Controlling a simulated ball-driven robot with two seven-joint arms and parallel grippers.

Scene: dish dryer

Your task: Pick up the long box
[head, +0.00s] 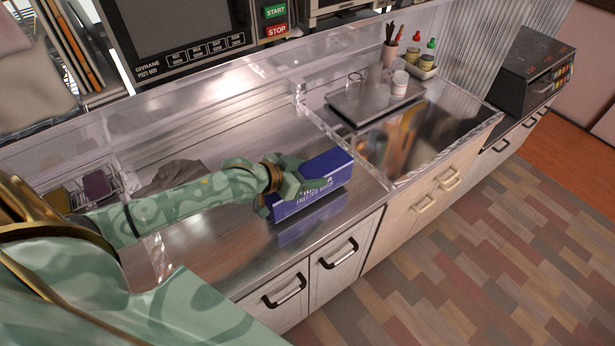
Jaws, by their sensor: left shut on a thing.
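The long box (327,180) is blue and purple with white lettering that reads like freezer bags. It is at the metal counter (235,262), near the front edge. My left arm reaches in from the left, and my left gripper (280,190) is shut on the left part of the box. The gripper covers that end of the box. A reflection of the box shows on the shiny counter below it. I cannot tell whether the box touches the counter or is slightly above it. My right gripper is not in view.
A raised metal section with a tray (372,100), bottles (429,55) and a utensil cup (390,52) stands right of the box. A wire rack (85,187) and grey cloth (172,175) lie at left. A microwave (175,35) is behind. The counter front is clear.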

